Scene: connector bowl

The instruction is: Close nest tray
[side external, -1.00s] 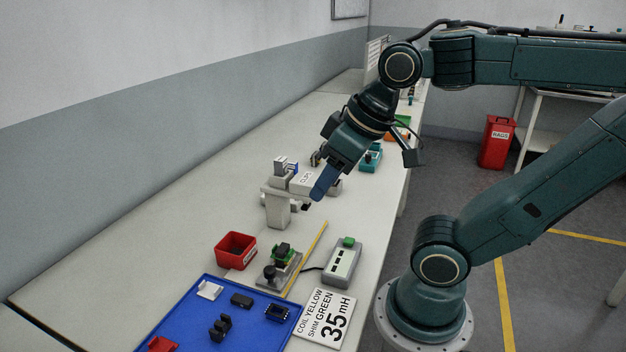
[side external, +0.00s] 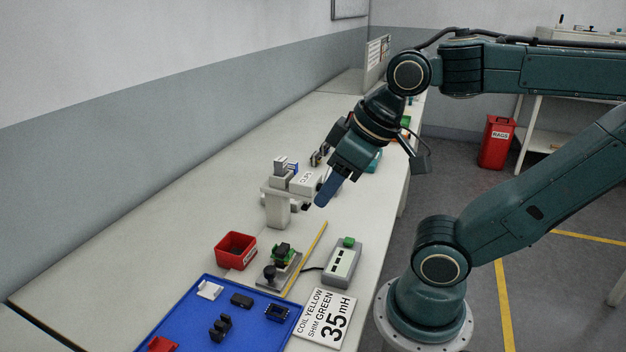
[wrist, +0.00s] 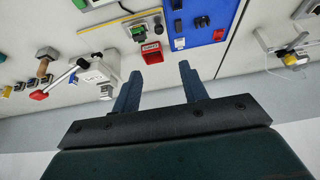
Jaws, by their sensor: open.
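My gripper (side external: 324,194) is open and empty, its blue fingers pointing down beside a pale grey bench fixture (side external: 279,208). In the wrist view my gripper (wrist: 158,88) shows two blue fingers well apart with nothing between them. The fixture also shows in the wrist view (wrist: 104,68), left of the fingers. A white labelled block (side external: 303,184) sits on the fixture's right side, close to the fingers; I cannot tell whether they touch. I cannot make out which part is the nest tray or how far out it stands.
A red bin (side external: 235,251), a small clamp with a green part (side external: 283,254), a yellow rod (side external: 306,258) and a grey box with a green top (side external: 343,263) stand nearer the camera. A blue tray (side external: 185,317) holds several small parts. The bench's left side is clear.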

